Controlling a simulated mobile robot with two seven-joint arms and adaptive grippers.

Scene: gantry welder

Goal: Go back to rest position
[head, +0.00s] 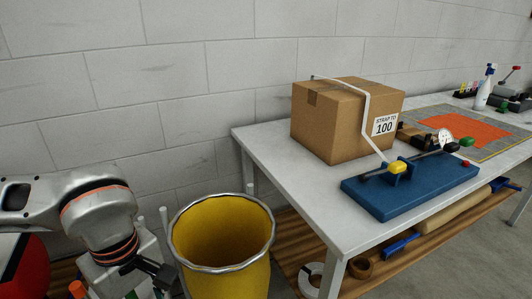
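My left arm comes in at the lower left of the head view and bends down at its wrist. Its dark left gripper (158,272) is beside the yellow bin, low in the picture. The fingers are small and partly hidden, so I cannot tell whether they are open or shut. I see nothing clearly held in them. My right gripper and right arm are not in view.
A yellow bin (184,236) with a metal rim stands beside my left gripper. A white table (275,157) holds a strapped cardboard box (325,129), a blue tensioning device (420,190) and an orange mat (462,130). A wooden shelf (393,274) holds rolls underneath.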

